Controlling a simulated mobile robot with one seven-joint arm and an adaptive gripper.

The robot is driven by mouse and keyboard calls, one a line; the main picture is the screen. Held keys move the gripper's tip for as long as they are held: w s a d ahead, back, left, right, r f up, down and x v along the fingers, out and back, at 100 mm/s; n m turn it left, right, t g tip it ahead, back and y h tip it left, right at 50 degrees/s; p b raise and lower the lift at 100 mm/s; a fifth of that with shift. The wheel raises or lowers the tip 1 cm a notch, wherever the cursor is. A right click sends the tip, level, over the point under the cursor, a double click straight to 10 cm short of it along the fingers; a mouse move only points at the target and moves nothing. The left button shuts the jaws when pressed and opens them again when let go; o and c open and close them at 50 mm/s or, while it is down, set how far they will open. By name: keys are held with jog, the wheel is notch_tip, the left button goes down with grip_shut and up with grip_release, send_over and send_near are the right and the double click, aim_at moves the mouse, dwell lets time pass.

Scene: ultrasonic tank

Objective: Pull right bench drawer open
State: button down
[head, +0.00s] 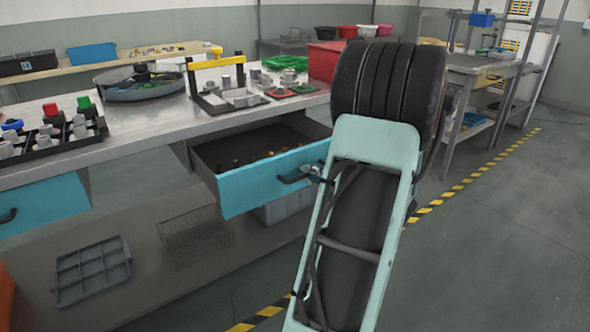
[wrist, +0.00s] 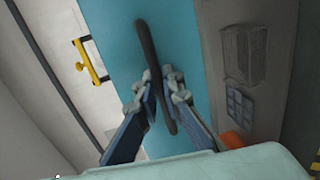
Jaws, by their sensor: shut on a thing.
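The right bench drawer (head: 262,183) has a turquoise front and stands pulled out from under the bench top, with small brownish items inside. Its dark bar handle (head: 290,179) is on the front, partly hidden by my arm in the head view. In the wrist view the handle (wrist: 150,50) runs between the two fingers of my gripper (wrist: 158,100), which is shut on it. The turquoise drawer front (wrist: 115,30) fills the area behind the fingers. In the head view my gripper (head: 312,174) shows only in small part at the handle.
A left drawer (head: 45,205) is shut. The bench top (head: 150,125) holds a yellow-handled tray, a round grey tray and a black rack with red and green parts. A lower shelf (head: 190,270) carries a grey divided tray (head: 92,273). Free floor lies to the right.

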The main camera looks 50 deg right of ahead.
jog(key=f+v, duration=0.1)
jog(key=v, duration=0.6)
jog(key=shift+s+f+b, duration=0.2)
jog(key=shift+s+b, duration=0.2)
jog(key=shift+s, duration=0.05)
jog(key=c, duration=2.1)
grip_release()
jog(key=v, duration=1.2)
jog(key=shift+w+r, duration=0.1)
